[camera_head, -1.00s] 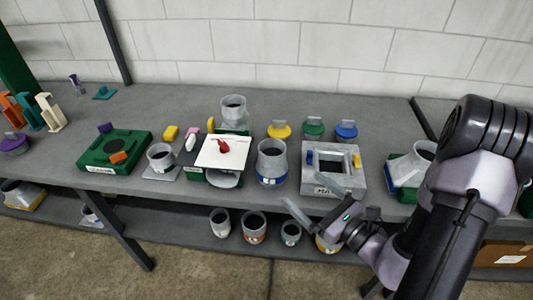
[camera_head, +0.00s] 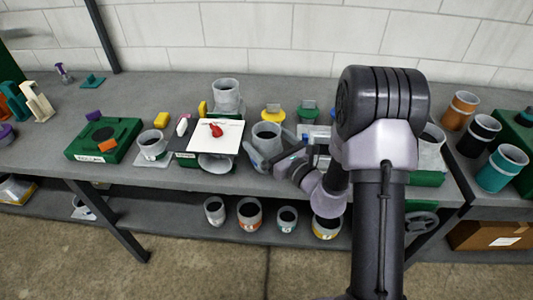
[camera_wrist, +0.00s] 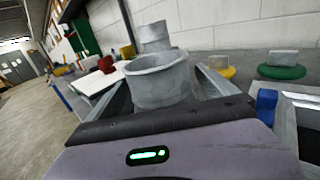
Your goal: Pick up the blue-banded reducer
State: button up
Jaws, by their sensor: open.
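The blue-banded reducer (camera_head: 267,131) is a grey, open-topped piece standing upright near the front of the bench. My gripper (camera_head: 268,154) is open and low at its front, with one finger on its left side and the palm to its right. In the wrist view the reducer (camera_wrist: 158,82) stands between the two spread fingers, its wide mouth facing up. Its lower part and the blue band are hidden behind my gripper. I cannot tell whether either finger touches it.
A white board (camera_head: 216,136) with a red object is close on the left. Another grey reducer (camera_head: 226,97) stands behind. Yellow (camera_head: 271,115) and green (camera_head: 308,114) lidded pieces sit behind right. Several banded reducers, one orange-banded (camera_head: 249,213), stand on the lower shelf.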

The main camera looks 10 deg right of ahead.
jog(key=shift+c, duration=0.5)
grip_shut()
jog(key=shift+d+r, duration=0.1)
jog(key=shift+r, duration=0.05)
